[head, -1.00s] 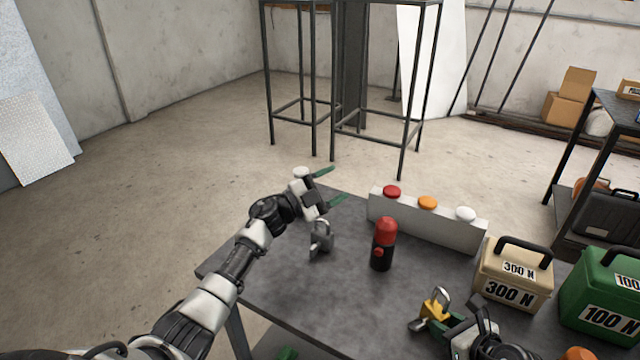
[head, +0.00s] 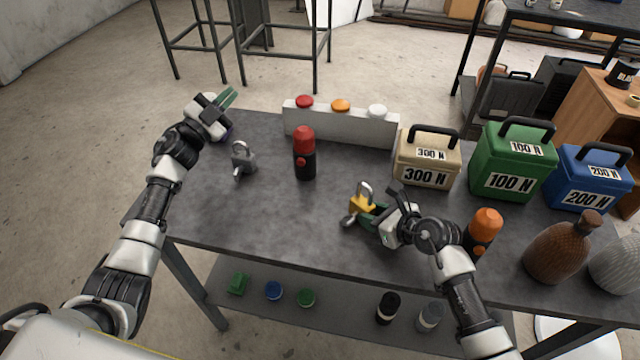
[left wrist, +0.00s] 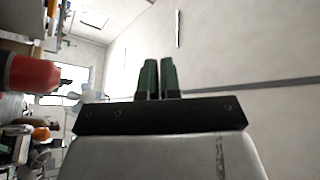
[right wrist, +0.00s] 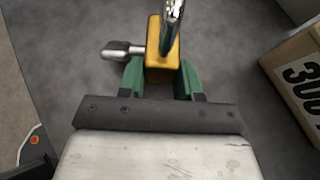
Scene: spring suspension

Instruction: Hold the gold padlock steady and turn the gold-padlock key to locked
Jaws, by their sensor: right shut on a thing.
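The gold padlock (head: 361,205) stands on the grey table, its silver shackle upward. My right gripper (head: 369,214) is shut on its body; in the right wrist view green fingers (right wrist: 160,72) press on both sides of the yellow body (right wrist: 162,53). The silver gold-padlock key (head: 349,220) sticks out from the padlock's side, to the left in the right wrist view (right wrist: 122,50). I cannot tell the key's exact angle from locked. My left gripper (head: 228,97) is above the table's far left corner, away from the padlock, its fingers (left wrist: 158,78) together and empty.
A grey padlock (head: 243,158) and a red-topped black cylinder (head: 304,154) stand left of the gold padlock. A button box (head: 340,125) is behind. Weight boxes, the nearest marked 300 N (head: 427,160), stand right. The table's front middle (head: 290,220) is clear.

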